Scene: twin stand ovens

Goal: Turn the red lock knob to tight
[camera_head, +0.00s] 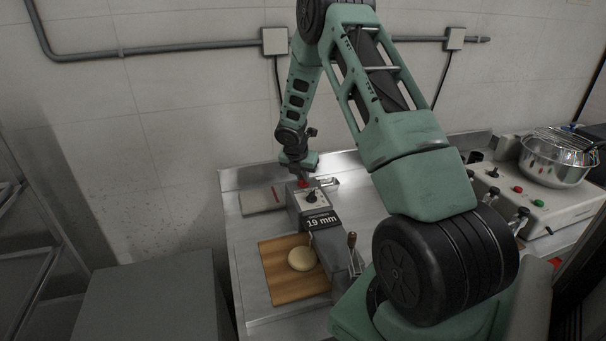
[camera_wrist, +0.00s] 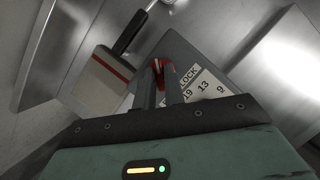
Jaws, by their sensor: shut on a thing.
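The red lock knob (camera_wrist: 169,75) sits beside a white plate marked "LOCK" (camera_wrist: 205,87) with the numbers 19, 13 and 9, on top of a grey machine. In the head view the knob (camera_head: 303,184) is a small red spot at the machine's far end. My gripper (camera_wrist: 166,80) is shut on the knob from above, with its fingers on either side of it. The fingers hide part of the knob, and I cannot tell its exact angle. The grey machine (camera_head: 328,243) carries a "19 mm" label (camera_head: 321,221) and a dark lever on the plate.
A wooden board (camera_head: 283,285) with a pale dough ball (camera_head: 302,259) lies in front of the machine. A light box with a red stripe (camera_head: 262,199) is at its left. A control box (camera_head: 536,205) with a steel bowl (camera_head: 556,158) stands at the right.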

